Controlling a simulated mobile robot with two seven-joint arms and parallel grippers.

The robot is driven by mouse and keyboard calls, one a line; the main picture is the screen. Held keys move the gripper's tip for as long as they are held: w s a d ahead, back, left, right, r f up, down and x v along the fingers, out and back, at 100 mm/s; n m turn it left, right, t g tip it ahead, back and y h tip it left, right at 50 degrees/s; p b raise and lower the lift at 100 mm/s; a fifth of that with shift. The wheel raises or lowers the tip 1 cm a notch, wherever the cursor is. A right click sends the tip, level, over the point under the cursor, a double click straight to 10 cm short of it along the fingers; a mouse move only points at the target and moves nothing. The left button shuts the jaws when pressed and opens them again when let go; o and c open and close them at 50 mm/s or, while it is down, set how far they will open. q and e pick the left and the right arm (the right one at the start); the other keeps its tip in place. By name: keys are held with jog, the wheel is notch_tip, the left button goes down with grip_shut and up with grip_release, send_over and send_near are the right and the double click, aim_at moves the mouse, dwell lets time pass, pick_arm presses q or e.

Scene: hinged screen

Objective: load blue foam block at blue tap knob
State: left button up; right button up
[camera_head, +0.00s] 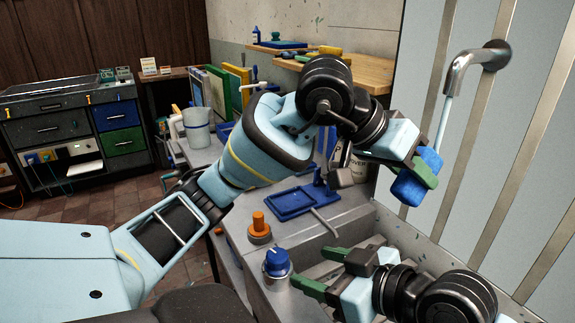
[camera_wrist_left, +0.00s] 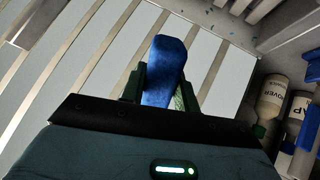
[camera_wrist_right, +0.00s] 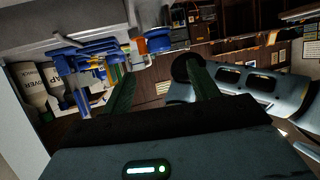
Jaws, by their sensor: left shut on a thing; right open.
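The blue foam block (camera_head: 408,189) is held in my left gripper (camera_head: 418,172), between its green fingers, raised beside the striped wall panel. In the left wrist view the block (camera_wrist_left: 164,70) stands up between the fingers and hides part of them. The blue tap knob (camera_head: 277,262) sits on a round pale base on the grey counter, lower and to the left of the block, well apart from it. My right gripper (camera_head: 314,270) is open and empty, its fingertips close to the right of the blue knob in the head view. A blue knob also shows in the right wrist view (camera_wrist_right: 158,40).
An orange knob (camera_head: 258,224) stands behind the blue one. A metal spout (camera_head: 474,66) with a thin pale stream hangs near the block. A blue tray-like fixture (camera_head: 292,203) lies behind the knobs. A labelled bottle (camera_wrist_left: 271,98) and a pitcher (camera_head: 196,127) stand on the counter.

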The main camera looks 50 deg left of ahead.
aim_at(280, 256)
jog(key=x, duration=1)
jog(key=shift+a+f, duration=0.15)
jog(key=shift+a, duration=0.15)
jog(key=c, duration=1)
jog(key=shift+f+m+t, duration=0.1)
jog(key=shift+m+t, duration=1.1)
jog(key=shift+t, duration=0.3)
jog(key=o, duration=1)
jog(key=shift+n+g, duration=1.1)
jog(key=shift+g, duration=0.2)
